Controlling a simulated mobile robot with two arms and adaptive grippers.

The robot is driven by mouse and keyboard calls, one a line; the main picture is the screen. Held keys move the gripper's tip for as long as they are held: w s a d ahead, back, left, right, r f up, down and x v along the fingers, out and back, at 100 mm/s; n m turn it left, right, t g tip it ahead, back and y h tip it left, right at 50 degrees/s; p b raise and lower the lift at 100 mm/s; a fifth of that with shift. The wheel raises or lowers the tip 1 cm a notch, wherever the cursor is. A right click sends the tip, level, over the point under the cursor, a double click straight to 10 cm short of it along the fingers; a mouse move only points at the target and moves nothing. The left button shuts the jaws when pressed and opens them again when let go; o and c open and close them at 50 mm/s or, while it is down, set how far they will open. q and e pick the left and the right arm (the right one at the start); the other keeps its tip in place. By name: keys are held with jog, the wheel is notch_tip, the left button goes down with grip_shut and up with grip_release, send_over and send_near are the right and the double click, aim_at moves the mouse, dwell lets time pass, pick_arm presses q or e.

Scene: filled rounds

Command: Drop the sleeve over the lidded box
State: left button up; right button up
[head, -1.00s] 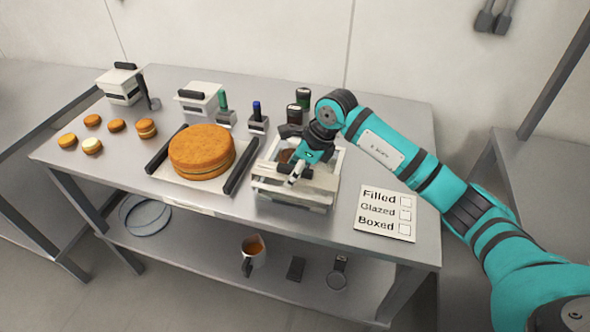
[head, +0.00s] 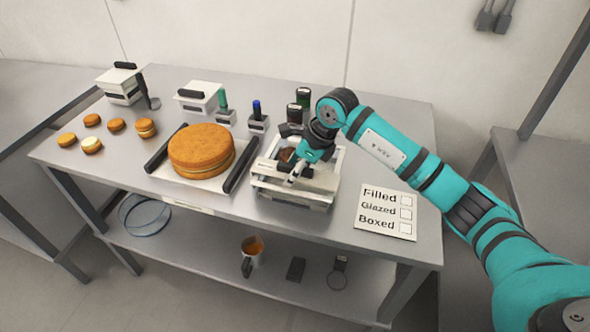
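A pale, box-like piece with grey lower walls (head: 291,198) stands at the front right of the table, beside the large round cake. Its top looks partly open, with a pale rim and something brown inside. I cannot tell sleeve, box and lid apart here. My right gripper (head: 297,170) reaches down over this piece from the right, its fingertips at the pale front top part. The gripper and wrist hide part of the inside, and whether the fingers are closed on anything is unclear. My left gripper is not in view.
The large cake (head: 201,148) lies on a white board between two black bars. Several small cakes (head: 116,125) sit at the left. White lidded containers (head: 200,99) and coloured-top holders (head: 258,122) stand behind. A checklist card (head: 386,212) lies at the right, its boxes empty.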

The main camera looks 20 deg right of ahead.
jog(key=shift+s+a+f, duration=0.1)
jog(key=shift+s+f, duration=0.4)
jog(key=shift+f, duration=0.35)
jog(key=o, duration=1.2)
jog(key=shift+c, duration=0.2)
jog(key=o, duration=0.5)
jog(key=shift+w+r, duration=0.1)
jog(key=shift+w+r, duration=0.1)
jog(key=shift+r, duration=0.1)
